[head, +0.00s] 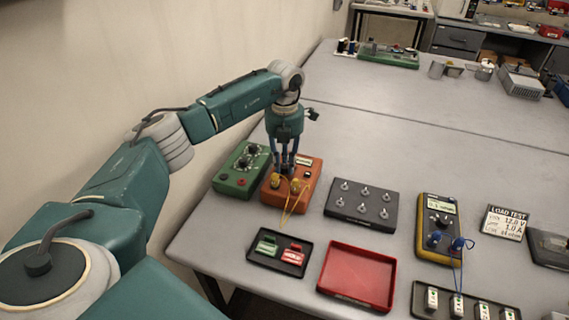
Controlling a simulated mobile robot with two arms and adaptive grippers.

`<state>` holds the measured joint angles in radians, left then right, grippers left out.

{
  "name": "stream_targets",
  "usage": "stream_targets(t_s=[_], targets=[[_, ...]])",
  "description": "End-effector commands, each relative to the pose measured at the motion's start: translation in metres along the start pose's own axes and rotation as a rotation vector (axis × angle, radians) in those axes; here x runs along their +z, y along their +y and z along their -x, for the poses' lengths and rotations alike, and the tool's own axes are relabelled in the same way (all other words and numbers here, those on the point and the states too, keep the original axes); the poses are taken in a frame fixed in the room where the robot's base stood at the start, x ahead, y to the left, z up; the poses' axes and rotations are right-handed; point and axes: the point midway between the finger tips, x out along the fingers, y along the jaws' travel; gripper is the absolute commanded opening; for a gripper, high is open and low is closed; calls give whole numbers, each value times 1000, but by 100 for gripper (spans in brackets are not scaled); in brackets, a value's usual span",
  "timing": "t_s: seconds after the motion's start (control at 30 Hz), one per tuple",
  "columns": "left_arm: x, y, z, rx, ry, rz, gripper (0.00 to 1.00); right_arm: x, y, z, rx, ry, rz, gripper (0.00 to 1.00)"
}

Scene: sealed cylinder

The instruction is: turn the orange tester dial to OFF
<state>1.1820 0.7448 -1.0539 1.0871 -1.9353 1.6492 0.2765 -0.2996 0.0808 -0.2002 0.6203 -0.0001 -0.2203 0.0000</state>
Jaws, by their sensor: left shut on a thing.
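The orange tester (311,181) stands near the left edge of the table, with a small display at its back and two yellow plugs (275,181) with yellow wires at its front. My left gripper (285,173) points straight down over the middle of the tester. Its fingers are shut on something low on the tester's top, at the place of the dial. The fingers hide the dial, so I cannot read its setting. My right gripper is not in view.
A green box (231,180) with black knobs stands close left of the tester. A dark box with metal posts (362,207) is to the right. In front are a black tray (262,261) and a red tray (357,276). A yellow meter (437,228) stands farther right.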

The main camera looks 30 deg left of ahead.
Motion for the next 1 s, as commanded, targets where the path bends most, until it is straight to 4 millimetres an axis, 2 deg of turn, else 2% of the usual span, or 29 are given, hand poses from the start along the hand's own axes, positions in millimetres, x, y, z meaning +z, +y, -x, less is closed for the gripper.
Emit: stream_targets(t_s=[0.4, 1.0], targets=[[1, 0, 1, -1, -3, 266, 0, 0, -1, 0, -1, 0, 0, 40], [1, 0, 2, -1, -4, 340, 0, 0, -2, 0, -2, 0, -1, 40]])
